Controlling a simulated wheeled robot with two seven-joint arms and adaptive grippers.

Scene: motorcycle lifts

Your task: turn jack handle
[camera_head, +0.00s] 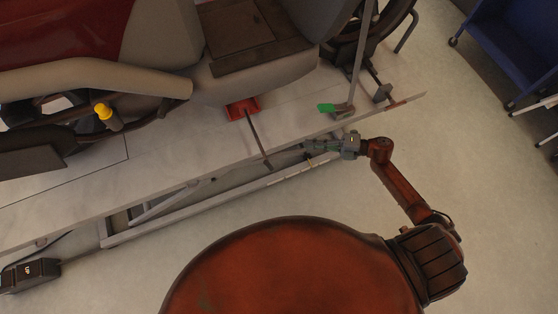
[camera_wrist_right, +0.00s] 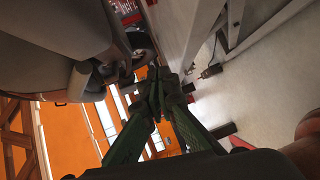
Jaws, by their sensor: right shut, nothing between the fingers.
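The jack is a small red block (camera_head: 242,108) on the lift platform under the motorcycle in the head view. Its handle, a thin dark rod (camera_head: 257,137), slants from the jack toward the platform's near edge. My right gripper (camera_head: 308,148) is right of the handle's near end, apart from it, at the platform edge. In the right wrist view its green fingers (camera_wrist_right: 158,84) meet at the tips, shut and empty. I cannot make out the jack handle clearly in that view. My left gripper is not in view.
The motorcycle (camera_head: 150,80) stands on the long pale lift platform (camera_head: 195,152). A black pedal box (camera_head: 30,273) is at lower left, a blue cart (camera_head: 510,40) at upper right. Floor on the right is clear.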

